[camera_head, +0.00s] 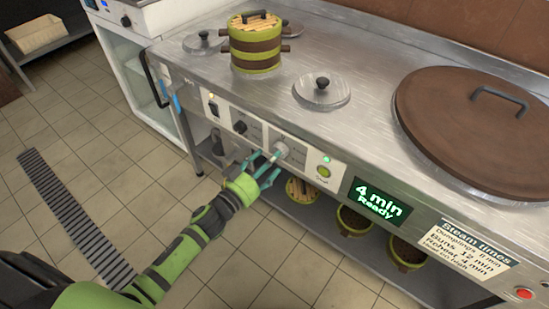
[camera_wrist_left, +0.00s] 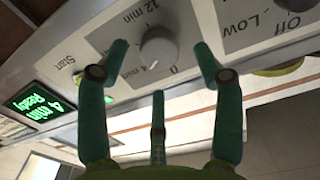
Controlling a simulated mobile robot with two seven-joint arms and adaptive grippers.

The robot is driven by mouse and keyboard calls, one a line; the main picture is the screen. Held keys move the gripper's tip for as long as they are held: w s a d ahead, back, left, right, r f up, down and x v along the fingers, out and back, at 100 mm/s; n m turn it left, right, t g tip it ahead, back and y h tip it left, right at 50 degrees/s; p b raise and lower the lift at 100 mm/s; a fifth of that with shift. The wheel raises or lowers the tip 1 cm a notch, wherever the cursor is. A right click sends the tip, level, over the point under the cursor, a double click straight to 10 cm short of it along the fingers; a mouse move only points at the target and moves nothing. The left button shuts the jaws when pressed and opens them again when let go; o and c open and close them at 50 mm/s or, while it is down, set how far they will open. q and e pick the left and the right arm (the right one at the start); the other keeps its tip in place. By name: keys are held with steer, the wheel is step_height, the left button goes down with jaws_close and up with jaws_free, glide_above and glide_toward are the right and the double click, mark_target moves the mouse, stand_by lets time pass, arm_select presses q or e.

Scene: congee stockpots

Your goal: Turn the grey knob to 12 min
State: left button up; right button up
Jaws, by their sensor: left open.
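The grey knob (camera_head: 281,149) is on the white control panel at the front of the steel counter. In the left wrist view the grey knob (camera_wrist_left: 160,47) has labels 0, 4 min and 12 min around it, and its pale mark seems to point toward 4 min. The green display (camera_head: 376,199) reads "4 min Ready". My left gripper (camera_head: 264,164) is open in front of the panel, its teal fingers spread on either side of the knob with a third finger on another side. I cannot tell whether any finger touches it. My right gripper is not in view.
A black knob (camera_head: 240,126) sits left on the panel, and a green-lit button (camera_head: 323,172) sits right. The counter holds a green-brown steamer (camera_head: 255,42), a small lid (camera_head: 321,91) and a big brown lid (camera_head: 470,125).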

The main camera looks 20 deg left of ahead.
arm_select(q)
steer(key=shift+x, duration=1.5)
steer(key=c, duration=1.2)
steer(key=shift+o, duration=0.2)
steer(key=shift+f, duration=0.1)
